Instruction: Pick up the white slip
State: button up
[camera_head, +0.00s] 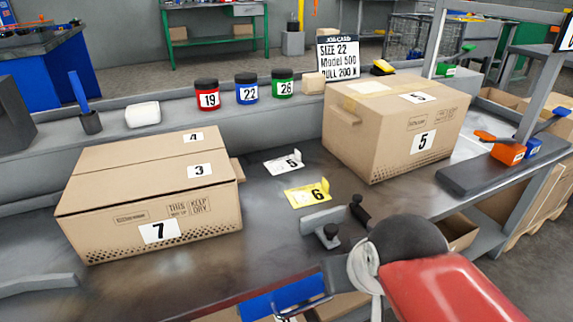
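A small white slip (283,164) marked 5 lies on the dark workbench (262,235), between the cardboard boxes. It is bent, with a raised part at its right. A yellow slip (307,195) marked 6 lies in front of it, a little to the right, and looks apart from it. My red arm with its black joint reaches in from the bottom right. I cannot make out any fingers of my gripper, and nothing of mine touches the white slip.
Large boxes (150,222) stand left and right (397,135) of the slips. A grey fixture with black knobs (322,220) sits in front of the yellow slip. Numbered jars (246,90) and a job card (338,55) stand behind. Bare bench lies left of the slips.

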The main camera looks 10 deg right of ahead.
aim_at(281, 166)
jog(key=i+l+z, duration=0.1)
jog(key=z, duration=0.25)
jog(key=i+z, duration=0.4)
jog(key=k+j, duration=0.05)
